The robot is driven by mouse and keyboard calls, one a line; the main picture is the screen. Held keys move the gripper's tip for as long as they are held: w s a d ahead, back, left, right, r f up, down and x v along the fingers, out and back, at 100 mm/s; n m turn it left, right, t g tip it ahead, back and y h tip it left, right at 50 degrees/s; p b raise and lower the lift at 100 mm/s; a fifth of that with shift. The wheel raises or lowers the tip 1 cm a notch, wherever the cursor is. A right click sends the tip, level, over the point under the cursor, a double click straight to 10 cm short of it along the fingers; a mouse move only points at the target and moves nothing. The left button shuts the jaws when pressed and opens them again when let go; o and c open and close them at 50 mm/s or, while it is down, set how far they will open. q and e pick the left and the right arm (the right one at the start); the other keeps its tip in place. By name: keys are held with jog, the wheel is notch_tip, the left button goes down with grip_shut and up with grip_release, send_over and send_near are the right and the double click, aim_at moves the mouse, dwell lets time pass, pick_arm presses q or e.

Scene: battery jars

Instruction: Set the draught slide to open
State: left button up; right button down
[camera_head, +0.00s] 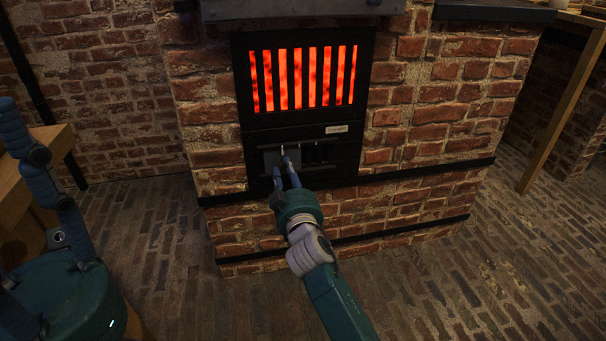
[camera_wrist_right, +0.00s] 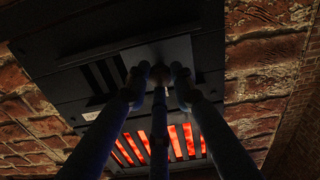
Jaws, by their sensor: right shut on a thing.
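The draught slide is a flat grey plate (camera_head: 270,159) on the dark panel under the glowing grate. It covers the left part of the panel, with dark slots (camera_head: 318,153) uncovered to its right. My right gripper (camera_head: 285,163) is shut at the plate's right part. In the wrist view, where the plate (camera_wrist_right: 181,48) also shows, the fingers close around a small knob (camera_wrist_right: 160,73), mostly hidden by them. Slots (camera_wrist_right: 100,76) show left of the plate there.
The grate (camera_head: 304,78) glows orange in the black stove front. A small pale label (camera_head: 336,129) sits above the slots; its text is unreadable. Brick walls surround the front, with a dark ledge (camera_head: 410,175) below. A wooden table (camera_head: 30,180) stands left. The right floor is clear.

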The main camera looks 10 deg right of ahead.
jog(key=shift+a+r, duration=0.25)
jog(key=shift+a, duration=0.05)
jog(key=c, duration=1.5)
grip_release()
jog(key=shift+a, duration=0.1)
jog(key=shift+o, duration=0.2)
jog(key=shift+f, duration=0.1)
jog(key=shift+s, duration=0.25)
jog(key=s, duration=1.1)
jog(key=shift+s+a, duration=0.2)
jog(key=shift+s, duration=0.05)
